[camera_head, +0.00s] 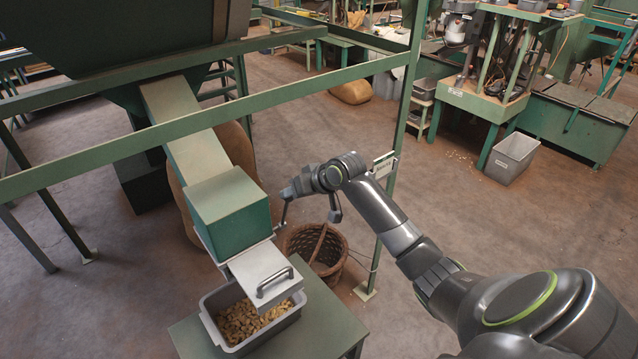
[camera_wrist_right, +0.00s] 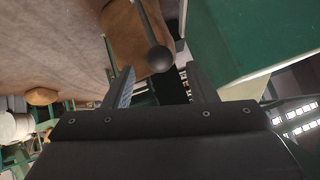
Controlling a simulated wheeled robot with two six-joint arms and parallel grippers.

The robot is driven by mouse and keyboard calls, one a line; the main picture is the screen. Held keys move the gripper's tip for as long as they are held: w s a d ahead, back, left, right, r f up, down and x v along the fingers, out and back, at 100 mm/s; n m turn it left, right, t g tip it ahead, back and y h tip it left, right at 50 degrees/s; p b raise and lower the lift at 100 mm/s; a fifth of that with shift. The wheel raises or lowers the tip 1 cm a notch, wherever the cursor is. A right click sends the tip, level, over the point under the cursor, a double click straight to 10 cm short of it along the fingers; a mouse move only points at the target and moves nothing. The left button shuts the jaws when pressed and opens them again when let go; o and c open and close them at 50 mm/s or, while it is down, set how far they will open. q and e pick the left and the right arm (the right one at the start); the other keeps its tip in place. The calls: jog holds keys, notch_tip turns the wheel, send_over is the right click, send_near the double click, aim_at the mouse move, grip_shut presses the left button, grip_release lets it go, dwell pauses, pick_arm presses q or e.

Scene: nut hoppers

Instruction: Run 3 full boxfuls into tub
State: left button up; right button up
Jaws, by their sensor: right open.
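A green box (camera_head: 232,212) sits at the low end of a sloping chute (camera_head: 178,125) from the hopper. A pale metal cover with a handle (camera_head: 262,268) sticks out below the box, over part of a grey tub (camera_head: 222,342). The tub stands on a green table and holds brown nuts (camera_head: 245,322). My right gripper (camera_head: 290,190) is beside the box, at a thin lever (camera_head: 284,213). In the right wrist view, the lever's black ball knob (camera_wrist_right: 160,58) lies by the open fingers (camera_wrist_right: 160,86), with no visible grip on it. My left gripper is out of view.
A green rail (camera_head: 230,105) crosses above the chute and meets an upright post (camera_head: 402,120). A wicker basket (camera_head: 318,250) stands on the floor behind the table. The floor to the right is mostly clear. A grey bin (camera_head: 510,158) stands farther back.

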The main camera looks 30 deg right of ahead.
jog(key=b+v, duration=0.1)
jog(key=v, duration=0.8)
jog(key=shift+s+r, duration=0.25)
jog(key=shift+r, duration=0.05)
jog(key=shift+c, duration=0.2)
